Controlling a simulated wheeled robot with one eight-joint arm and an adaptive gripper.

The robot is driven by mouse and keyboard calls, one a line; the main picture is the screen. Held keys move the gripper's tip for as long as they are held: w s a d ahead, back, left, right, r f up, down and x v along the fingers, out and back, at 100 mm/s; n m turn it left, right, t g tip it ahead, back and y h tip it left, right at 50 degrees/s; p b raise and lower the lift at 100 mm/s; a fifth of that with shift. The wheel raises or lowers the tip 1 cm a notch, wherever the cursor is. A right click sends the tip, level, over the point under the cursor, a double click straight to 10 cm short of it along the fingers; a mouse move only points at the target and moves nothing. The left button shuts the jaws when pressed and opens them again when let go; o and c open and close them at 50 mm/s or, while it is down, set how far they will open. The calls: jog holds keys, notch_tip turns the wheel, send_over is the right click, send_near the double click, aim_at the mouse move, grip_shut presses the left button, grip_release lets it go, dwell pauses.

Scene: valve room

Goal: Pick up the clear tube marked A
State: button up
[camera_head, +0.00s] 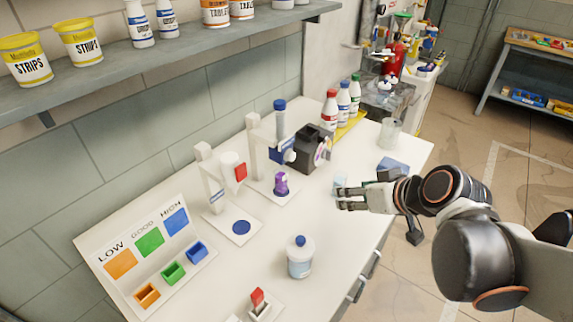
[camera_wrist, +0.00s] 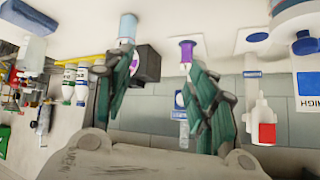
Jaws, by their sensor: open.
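My gripper (camera_head: 340,198) is open above the right part of the white bench, pointing left, with nothing visibly held. Its two dark green fingers (camera_wrist: 162,65) are spread apart in the wrist view. A pale blue, see-through piece (camera_head: 339,183) stands on the bench just behind the fingertips; it shows near the tip of one finger in the wrist view (camera_wrist: 128,27). I cannot read a letter on it. A blue-capped clear tube (camera_head: 280,118) is upright in a white stand farther back. I cannot tell which is marked A.
A purple item (camera_head: 281,184) stands on a white base left of my gripper. A black device (camera_head: 308,148) is behind it. A clear beaker (camera_head: 389,134) and blue block (camera_head: 393,166) are at right. Colored bins (camera_head: 173,272) are at left.

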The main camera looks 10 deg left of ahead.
aim_at(285, 178)
jog(key=w+a+f+n+y, duration=0.1)
jog(key=w+a+f, duration=0.2)
jog(key=w+a, duration=0.1)
jog(key=w+a+f+n+y+b, duration=0.1)
jog(key=w+a+f+n+y, duration=0.1)
jog(key=a, duration=0.4)
jog(key=w+a+f+n+t+y+b, duration=0.1)
jog(key=w+a+f+y, duration=0.1)
jog(key=w+a+f, duration=0.2)
jog(key=shift+w+a+n, duration=0.3)
jog(key=shift+w+a, duration=0.2)
jog(key=shift+w, duration=0.35)
jog(key=b+x, duration=0.1)
jog(key=x, duration=0.1)
jog(key=b+x, duration=0.1)
jog(key=x, duration=0.2)
jog(key=shift+s+a, duration=0.15)
jog(key=shift+a, duration=0.15)
jog(key=shift+r, duration=0.15)
grip_shut()
